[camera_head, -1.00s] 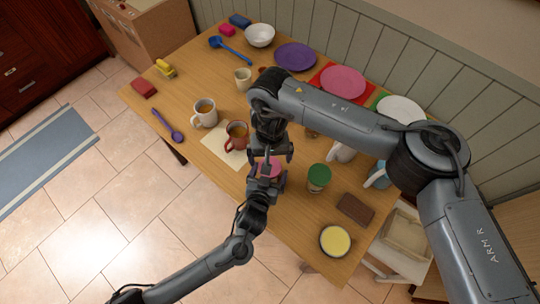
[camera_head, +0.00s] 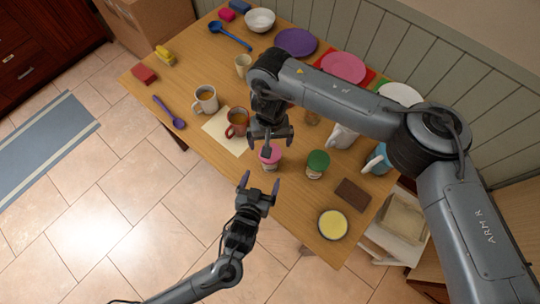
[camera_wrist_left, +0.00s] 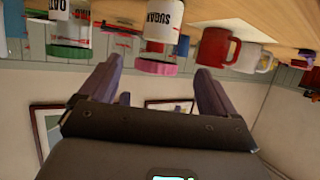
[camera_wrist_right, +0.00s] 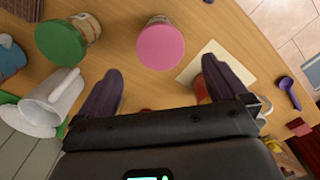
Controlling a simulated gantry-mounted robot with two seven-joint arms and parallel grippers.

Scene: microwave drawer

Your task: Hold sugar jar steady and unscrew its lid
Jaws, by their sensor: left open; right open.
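The sugar jar (camera_head: 270,165) stands upright near the table's front edge with its pink lid (camera_head: 269,152) on. In the left wrist view the white jar reads SUGAR (camera_wrist_left: 165,15) and appears upside down, its pink lid (camera_wrist_left: 155,67) seated. My left gripper (camera_head: 260,184) is open and empty, apart from the jar on its front side. My right gripper (camera_head: 270,142) is open above and behind the jar, its fingers partly overlapping it in the head view. The right wrist view shows the pink lid (camera_wrist_right: 161,46) beyond and between the open fingers, with nothing between the tips.
A red mug (camera_head: 237,122) and a white mug (camera_head: 205,98) stand left. A brown block (camera_head: 352,194) and a yellow-filled bowl (camera_head: 332,224) are at the right.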

